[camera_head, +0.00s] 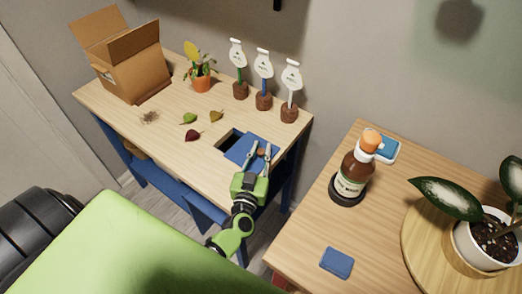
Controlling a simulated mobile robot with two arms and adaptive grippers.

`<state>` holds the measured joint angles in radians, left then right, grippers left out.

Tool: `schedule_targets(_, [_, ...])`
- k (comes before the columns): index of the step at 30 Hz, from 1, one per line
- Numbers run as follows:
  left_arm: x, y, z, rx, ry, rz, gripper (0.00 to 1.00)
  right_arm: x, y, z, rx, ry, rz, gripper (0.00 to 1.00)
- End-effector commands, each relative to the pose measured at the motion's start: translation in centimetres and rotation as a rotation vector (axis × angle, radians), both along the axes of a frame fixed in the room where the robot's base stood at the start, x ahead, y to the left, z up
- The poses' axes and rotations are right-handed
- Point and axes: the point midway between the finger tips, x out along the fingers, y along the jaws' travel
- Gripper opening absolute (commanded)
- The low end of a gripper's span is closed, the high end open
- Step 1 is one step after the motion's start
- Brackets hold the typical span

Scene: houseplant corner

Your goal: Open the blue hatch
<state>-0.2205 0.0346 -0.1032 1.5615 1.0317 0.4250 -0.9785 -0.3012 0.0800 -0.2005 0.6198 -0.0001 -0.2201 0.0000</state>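The blue hatch (239,152) is a flat panel in the top of the wooden table, near its front right corner. A dark opening (229,139) shows along its upper left side, so the hatch does not cover the whole hole. A small orange spot (261,152), perhaps a knob, shows at the hatch's right part. My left gripper (261,147) is over the hatch's right part, its two grey fingers spread apart on either side of the orange spot. I cannot tell whether they touch it. My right gripper is not in view.
On the table (165,118) are a cardboard box (130,62), a potted plant (201,83), several loose leaves (192,135) and three plant labels (263,78) on brown bases. The right table (300,238) holds a brown bottle (353,173), blue pads (337,262) and a plant (482,240).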

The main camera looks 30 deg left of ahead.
Motion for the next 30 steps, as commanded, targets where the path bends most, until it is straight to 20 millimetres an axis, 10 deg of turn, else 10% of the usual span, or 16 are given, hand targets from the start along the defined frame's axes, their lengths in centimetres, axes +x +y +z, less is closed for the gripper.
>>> schedule_targets(19, [-0.6, -3.7, -0.1, 0.001, 0.001, 0.001, 0.00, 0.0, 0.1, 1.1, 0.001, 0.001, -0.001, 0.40])
schedule_targets(21, [-0.6, -3.7, -0.1, 0.000, 0.001, 0.001, 0.33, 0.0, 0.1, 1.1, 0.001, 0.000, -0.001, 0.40])
schedule_targets(30, [-0.6, -3.8, 0.0, 0.000, 0.001, 0.000, 0.34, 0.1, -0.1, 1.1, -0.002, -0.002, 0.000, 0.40])
